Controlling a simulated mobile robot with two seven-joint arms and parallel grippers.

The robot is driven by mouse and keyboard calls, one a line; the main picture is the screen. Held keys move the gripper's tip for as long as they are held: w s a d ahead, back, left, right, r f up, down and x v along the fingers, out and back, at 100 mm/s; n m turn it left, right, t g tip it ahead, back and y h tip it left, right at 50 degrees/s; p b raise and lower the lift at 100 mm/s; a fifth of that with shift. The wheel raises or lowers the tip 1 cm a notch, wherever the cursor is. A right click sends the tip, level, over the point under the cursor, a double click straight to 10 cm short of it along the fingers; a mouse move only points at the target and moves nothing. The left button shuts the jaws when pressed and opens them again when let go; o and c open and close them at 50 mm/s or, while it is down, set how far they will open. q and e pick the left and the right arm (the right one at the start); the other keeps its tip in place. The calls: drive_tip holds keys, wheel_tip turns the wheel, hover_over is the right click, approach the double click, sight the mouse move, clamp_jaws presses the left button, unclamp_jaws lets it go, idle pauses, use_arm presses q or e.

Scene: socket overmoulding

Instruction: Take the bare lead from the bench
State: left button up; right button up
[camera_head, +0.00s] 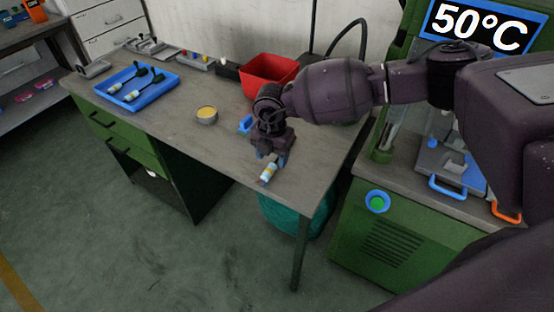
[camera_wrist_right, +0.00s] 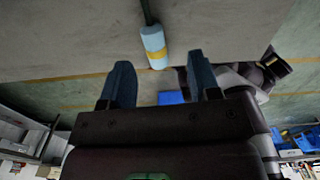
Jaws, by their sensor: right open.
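The bare lead (camera_head: 269,173) lies on the bench (camera_head: 215,150) near its front edge, below my right gripper. Only its pale blue end shows in the head view; the rest is hidden by the gripper. In the right wrist view the lead (camera_wrist_right: 154,46) shows a pale blue sleeve with a yellow band and a dark cable running to the top edge. My right gripper (camera_head: 270,158) points down over it. Its two dark blue fingers (camera_wrist_right: 160,78) are open, with the lead just beyond the tips, roughly between them, and nothing held. My left gripper is not in view.
A blue tray (camera_head: 166,93) with dark-plugged leads stands at the bench's left. A round tin (camera_head: 206,115) with yellow contents and a red bin (camera_head: 270,68) stand on the bench. A green machine (camera_head: 375,245) with a 50°C display (camera_head: 478,27) is at right. The bench's front middle is clear.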

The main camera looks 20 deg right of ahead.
sight(270, 167)
drive_tip(key=f, duration=0.3)
drive_tip(key=f+b, duration=0.1)
drive_tip(key=f, duration=0.1)
drive_tip(key=shift+w+a+f, duration=0.1)
drive_tip(key=shift+w+a, duration=0.1)
drive_tip(key=shift+a, duration=0.1)
drive_tip(key=c, duration=1)
drive_tip(key=shift+c, duration=0.2)
drive_tip(key=shift+r, duration=0.2)
